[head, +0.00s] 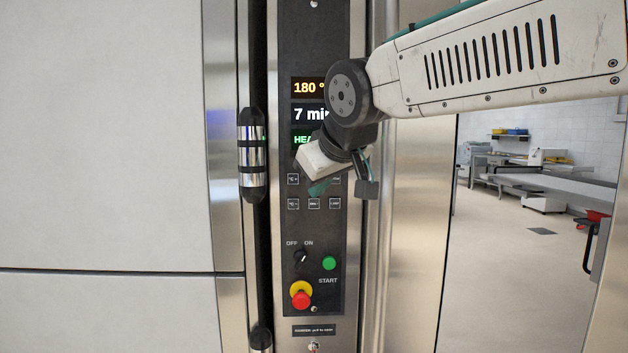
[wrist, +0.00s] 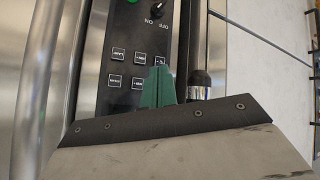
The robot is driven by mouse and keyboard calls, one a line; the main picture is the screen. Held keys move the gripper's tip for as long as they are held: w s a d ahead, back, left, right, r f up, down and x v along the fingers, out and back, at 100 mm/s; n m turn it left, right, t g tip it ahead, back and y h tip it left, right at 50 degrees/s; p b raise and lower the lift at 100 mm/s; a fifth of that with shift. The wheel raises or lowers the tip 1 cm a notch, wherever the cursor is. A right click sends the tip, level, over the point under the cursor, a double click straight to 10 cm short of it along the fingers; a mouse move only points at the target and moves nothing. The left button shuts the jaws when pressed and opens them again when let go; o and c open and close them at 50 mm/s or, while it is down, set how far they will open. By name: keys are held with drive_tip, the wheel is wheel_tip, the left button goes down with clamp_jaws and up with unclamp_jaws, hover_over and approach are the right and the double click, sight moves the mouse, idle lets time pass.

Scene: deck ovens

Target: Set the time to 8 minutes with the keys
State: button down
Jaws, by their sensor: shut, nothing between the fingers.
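The control panel (head: 315,225) is a dark upright strip. Its time display (head: 308,114) reads "7 min", with the right end hidden by my arm. Two rows of small square keys sit below; the lower middle key, MIN- (head: 314,204), is clear. My gripper (head: 319,188) is shut and empty, its green fingertips in front of the upper row, hiding the upper middle key in the head view. In the wrist view, where the panel appears upside down, the green fingers (wrist: 158,85) lie beside the MIN+ key (wrist: 138,83). I cannot tell whether they touch the panel.
The temperature display (head: 307,88) reads 180; a green line below it is partly hidden. An OFF/ON knob (head: 301,257), a green START button (head: 329,263) and a red stop button (head: 301,300) sit lower. A door handle (head: 252,155) stands out left of the panel.

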drive_tip(key=w, duration=0.8)
drive_tip(key=shift+w+d, duration=0.15)
drive_tip(key=shift+w, duration=0.25)
idle(2.0)
drive_tip(key=shift+w, duration=0.4)
drive_tip(key=shift+w, duration=0.4)
idle(0.5)
drive_tip(key=shift+s, duration=0.85)
drive_tip(key=shift+s, duration=0.1)
drive_tip(key=shift+s, duration=2.4)
